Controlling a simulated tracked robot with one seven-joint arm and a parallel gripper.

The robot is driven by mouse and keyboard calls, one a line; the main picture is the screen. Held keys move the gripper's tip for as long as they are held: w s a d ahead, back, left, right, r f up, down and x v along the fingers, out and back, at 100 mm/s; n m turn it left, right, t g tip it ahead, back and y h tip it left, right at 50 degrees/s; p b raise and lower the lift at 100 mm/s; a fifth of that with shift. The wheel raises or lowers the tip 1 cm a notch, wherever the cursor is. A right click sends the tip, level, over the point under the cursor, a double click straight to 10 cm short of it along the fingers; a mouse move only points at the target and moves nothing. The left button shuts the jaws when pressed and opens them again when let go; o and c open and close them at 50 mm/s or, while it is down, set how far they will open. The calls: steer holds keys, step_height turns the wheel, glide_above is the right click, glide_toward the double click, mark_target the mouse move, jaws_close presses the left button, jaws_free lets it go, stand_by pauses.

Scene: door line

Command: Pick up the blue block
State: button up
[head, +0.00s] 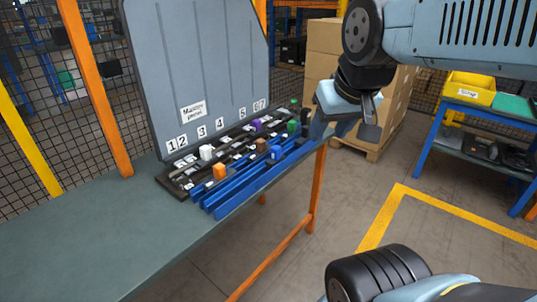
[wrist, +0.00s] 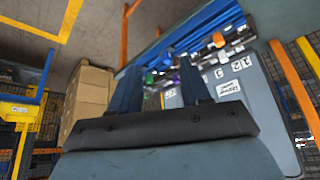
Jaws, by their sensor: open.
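The blue block (head: 276,152) is small and stands in the rack (head: 232,207) of dark and blue rails on the green-grey table, between the brown and green blocks. My gripper (head: 345,128) is in the head view to the right of the rack, above and beyond the table's right end, apart from the block. In the wrist view my gripper (wrist: 159,63) has its two dark blue fingers spread with nothing held between them. The rack shows beyond the fingers there, tilted and partly hidden; I cannot pick out the blue block surely in that view.
An orange block (head: 219,171), white block (head: 206,152), purple block (head: 256,125), brown block (head: 261,145) and green block (head: 292,127) stand nearby in the rack. A tall grey panel (head: 195,65) with numbers rises behind it. The table's left part (head: 90,235) is bare.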

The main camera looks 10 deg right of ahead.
steer(key=shift+o, duration=1.4)
steer(key=shift+w+a+m, duration=0.1)
steer(key=shift+w+m, duration=0.4)
steer(key=shift+w, duration=0.05)
steer(key=m+y, duration=0.4)
steer(key=m, duration=2.4)
glide_above(277, 148)
steer(key=s+d, duration=0.3)
steer(key=s, duration=0.2)
step_height(277, 148, down, 17)
steer(key=x, duration=0.8)
steer(key=shift+d+f, duration=0.2)
steer(key=shift+d, duration=0.1)
steer(key=shift+d+x, duration=0.15)
steer(key=shift+x, duration=1.15)
steer(key=shift+d+x, duration=0.1)
steer(key=shift+x, duration=1.15)
steer(key=shift+s+f, duration=0.15)
steer(key=shift+c, duration=0.3)
jaws_close()
